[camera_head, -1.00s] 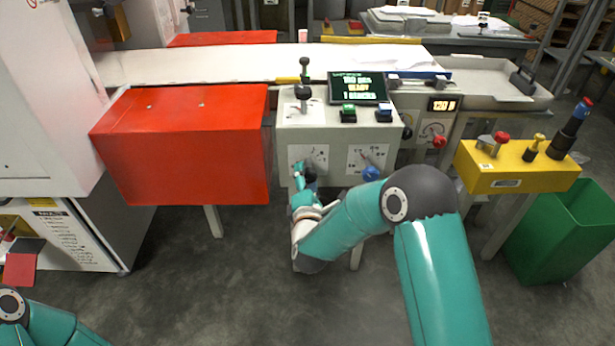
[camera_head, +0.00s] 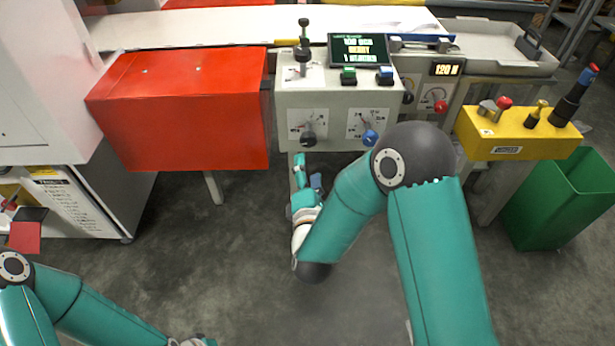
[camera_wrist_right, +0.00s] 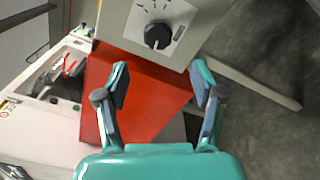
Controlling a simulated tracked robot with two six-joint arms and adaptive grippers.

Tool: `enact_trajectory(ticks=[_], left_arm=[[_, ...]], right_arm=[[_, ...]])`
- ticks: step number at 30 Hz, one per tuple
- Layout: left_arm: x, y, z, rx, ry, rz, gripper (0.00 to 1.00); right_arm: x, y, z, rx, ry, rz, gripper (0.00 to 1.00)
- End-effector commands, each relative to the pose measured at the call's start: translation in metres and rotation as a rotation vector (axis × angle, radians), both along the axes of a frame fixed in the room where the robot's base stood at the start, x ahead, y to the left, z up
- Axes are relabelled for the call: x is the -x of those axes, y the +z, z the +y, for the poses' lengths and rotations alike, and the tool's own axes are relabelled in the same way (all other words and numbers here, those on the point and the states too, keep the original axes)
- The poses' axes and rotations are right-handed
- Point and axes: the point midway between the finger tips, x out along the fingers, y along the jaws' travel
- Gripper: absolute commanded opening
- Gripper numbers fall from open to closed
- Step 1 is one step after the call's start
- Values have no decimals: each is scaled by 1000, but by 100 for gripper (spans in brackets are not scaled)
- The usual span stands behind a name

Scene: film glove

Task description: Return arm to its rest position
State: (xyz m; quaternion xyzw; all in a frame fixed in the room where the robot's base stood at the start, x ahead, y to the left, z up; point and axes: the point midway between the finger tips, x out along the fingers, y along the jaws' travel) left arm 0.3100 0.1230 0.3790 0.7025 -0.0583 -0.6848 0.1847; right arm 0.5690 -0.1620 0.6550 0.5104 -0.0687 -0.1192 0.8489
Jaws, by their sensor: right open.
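My right gripper (camera_head: 308,178) is open and empty in the head view, just below the front of the grey control box (camera_head: 338,100). In the right wrist view its two fingers (camera_wrist_right: 160,92) stand wide apart with nothing between them. A black knob (camera_wrist_right: 158,36) on a white dial plate lies beyond the fingertips, apart from them. The same black knob shows in the head view (camera_head: 308,139), left of a blue knob (camera_head: 370,138). My left arm comes in at the lower left, with only a small part of its far end showing at the bottom edge.
A red box (camera_head: 185,110) stands left of the control box. A yellow box (camera_head: 520,135) with levers and a green bin (camera_head: 560,205) stand to the right. A white cabinet (camera_head: 40,90) is at the left. The grey floor (camera_head: 190,265) between my arms is clear.

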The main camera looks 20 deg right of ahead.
Motion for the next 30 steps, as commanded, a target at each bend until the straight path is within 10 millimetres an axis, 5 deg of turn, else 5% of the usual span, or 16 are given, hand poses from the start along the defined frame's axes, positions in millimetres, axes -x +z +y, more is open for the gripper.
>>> enact_trajectory(ticks=[6, 22, 26, 30], left_arm=[[0, 0, 0, 0, 0, 0, 0], [0, -1, 0, 0, 0, 0, 0], [0, -1, 0, 0, 0, 0, 0], [0, -1, 0, 0, 0, 0, 0]], right_arm=[[17, 0, 5, 0, 1, 0, 68], [17, -1, 3, 0, -3, 1, 68], [17, -10, -15, 1, -41, 20, 68], [24, -44, -59, 5, -116, 93, 68]])
